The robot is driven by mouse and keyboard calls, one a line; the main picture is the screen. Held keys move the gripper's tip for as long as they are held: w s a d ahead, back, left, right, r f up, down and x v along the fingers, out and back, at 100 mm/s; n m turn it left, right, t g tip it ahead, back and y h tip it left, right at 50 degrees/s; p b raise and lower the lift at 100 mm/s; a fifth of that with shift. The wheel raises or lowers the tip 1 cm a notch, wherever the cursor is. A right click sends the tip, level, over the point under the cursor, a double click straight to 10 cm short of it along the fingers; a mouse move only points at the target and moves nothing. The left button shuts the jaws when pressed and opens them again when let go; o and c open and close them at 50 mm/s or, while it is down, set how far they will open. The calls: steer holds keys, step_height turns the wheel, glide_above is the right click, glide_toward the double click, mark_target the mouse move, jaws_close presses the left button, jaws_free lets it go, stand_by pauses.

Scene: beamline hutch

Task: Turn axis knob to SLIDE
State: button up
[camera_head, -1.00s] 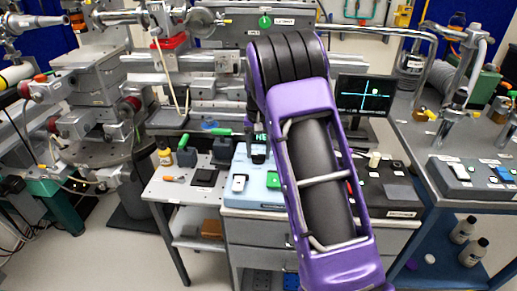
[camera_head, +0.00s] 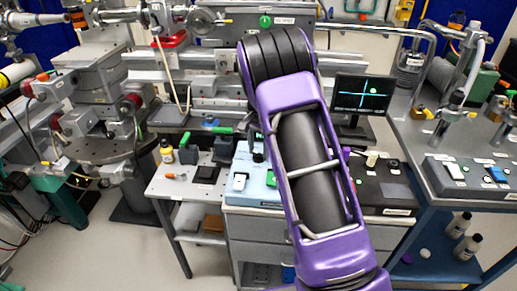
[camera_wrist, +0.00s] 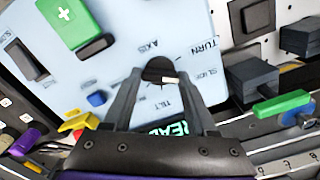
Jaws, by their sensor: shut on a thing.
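The axis knob (camera_wrist: 157,66) is black and round with a white pointer mark. It sits on a pale blue control panel (camera_wrist: 118,75). In the wrist view, my gripper (camera_wrist: 161,76) is shut on the knob, one finger on each side. The pointer mark lies on the knob's right part, on the side of the SLIDE label (camera_wrist: 208,74). TURN (camera_wrist: 210,46) and TILT (camera_wrist: 189,103) labels are also near. Lit green READ lettering is partly hidden by my gripper. In the head view, my purple arm covers much of the panel (camera_head: 262,190).
The panel also has a green switch (camera_wrist: 72,22) and a blue button (camera_wrist: 97,98). A green-handled block (camera_wrist: 283,103) stands close on the right. In the head view, a monitor (camera_head: 361,94) stands right of my arm, and stage hardware (camera_head: 85,75) fills the left.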

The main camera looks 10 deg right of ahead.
mark_target(259, 153)
stand_by(0.3)
steer(key=o, duration=1.4)
steer(key=shift+c, duration=0.2)
steer(key=shift+r, duration=0.1)
step_height(259, 153, up, 17)
steer(key=p, duration=0.2)
steer(key=shift+r, duration=0.15)
